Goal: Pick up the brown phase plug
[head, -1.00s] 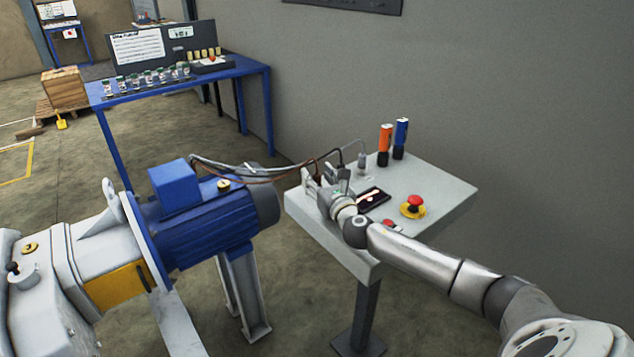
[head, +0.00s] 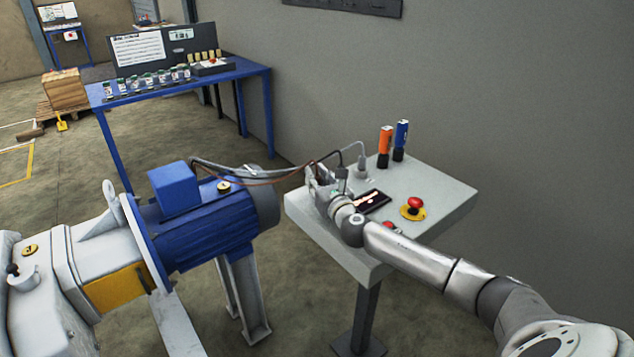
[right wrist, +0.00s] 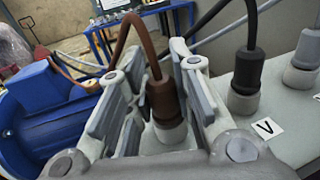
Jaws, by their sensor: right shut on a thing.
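The brown phase plug (right wrist: 163,101) stands upright between the fingers of my right gripper (right wrist: 154,88) in the right wrist view. The gripper is shut on it. A brown cable arches up from its top, and its lower end meets a pale grey socket on the table. In the head view my right gripper (head: 318,178) is at the left side of the small grey table (head: 440,205) and mostly hides the plug. The brown cable (head: 270,182) runs left to the blue motor (head: 205,230). My left gripper is not in view.
A black plug (right wrist: 246,70) and a grey plug (right wrist: 308,48) stand right of the brown one. The table also holds a dark display (head: 371,201), a red emergency button (head: 415,204), and orange (head: 385,142) and blue (head: 401,138) cylinders. A wall stands behind.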

